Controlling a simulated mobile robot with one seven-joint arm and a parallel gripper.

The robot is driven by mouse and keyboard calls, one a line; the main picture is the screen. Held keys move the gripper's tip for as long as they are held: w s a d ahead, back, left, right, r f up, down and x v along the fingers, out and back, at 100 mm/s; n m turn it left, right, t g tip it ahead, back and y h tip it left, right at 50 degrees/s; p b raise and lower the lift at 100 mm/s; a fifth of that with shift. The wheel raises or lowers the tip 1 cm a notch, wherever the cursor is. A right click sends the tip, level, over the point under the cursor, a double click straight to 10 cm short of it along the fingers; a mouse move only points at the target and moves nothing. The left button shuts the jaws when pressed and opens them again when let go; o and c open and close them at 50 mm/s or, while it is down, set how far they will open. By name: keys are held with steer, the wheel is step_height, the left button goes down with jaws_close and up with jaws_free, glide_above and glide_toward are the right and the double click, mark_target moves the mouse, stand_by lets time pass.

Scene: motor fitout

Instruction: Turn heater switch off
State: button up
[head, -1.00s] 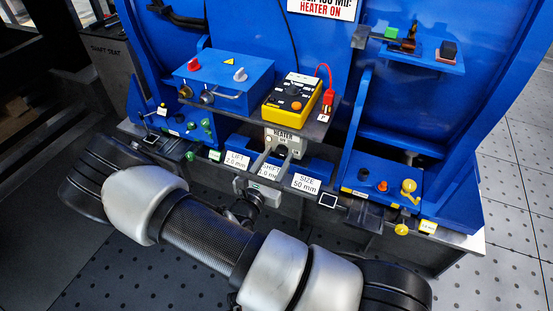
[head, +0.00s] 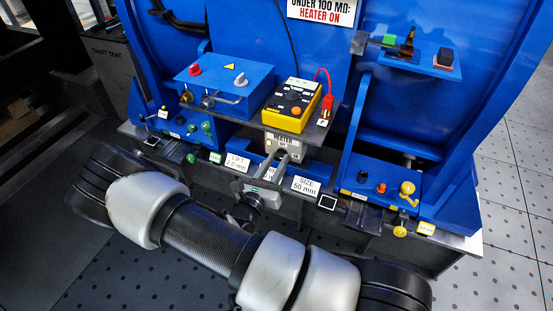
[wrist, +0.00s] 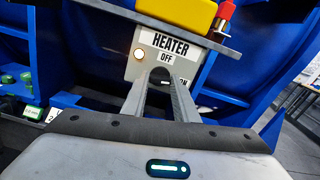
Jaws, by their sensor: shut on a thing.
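The heater box (head: 283,141) is a light grey panel under the shelf at the middle of the head view. In the wrist view its face (wrist: 141,70) shows the words HEATER and OFF, with part of ON at the lower right. My gripper (head: 281,156) is at the front of the box. In the wrist view its two fingers (wrist: 161,82) come together below the OFF label, shut on the heater switch.
A yellow meter (head: 291,105) with a red plug stands on the shelf above the box. A blue box (head: 226,84) with knobs is to its left. White label plates, including SIZE 50 mm (head: 306,185), line the front edge. A blue upright wall (head: 352,135) stands at right.

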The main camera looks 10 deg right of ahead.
steer(key=n+p, duration=0.2)
steer(key=n, duration=0.1)
steer(key=shift+r+n, duration=0.15)
steer(key=shift+n, duration=0.25)
steer(key=n+p, duration=0.2)
steer(key=n, duration=0.2)
steer(key=shift+n+p, duration=0.3)
steer(key=n+p, duration=0.1)
steer(key=n, duration=0.3)
steer(key=shift+f+n+p, duration=0.2)
steer(key=shift+n+p, duration=0.15)
steer(key=shift+n, duration=1.35)
steer(key=o, duration=1.1)
steer(key=shift+c, duration=0.2)
steer(key=p+v, duration=0.1)
steer(key=v, duration=1.6)
steer(key=shift+s+a, duration=0.15)
steer(key=shift+a, duration=0.05)
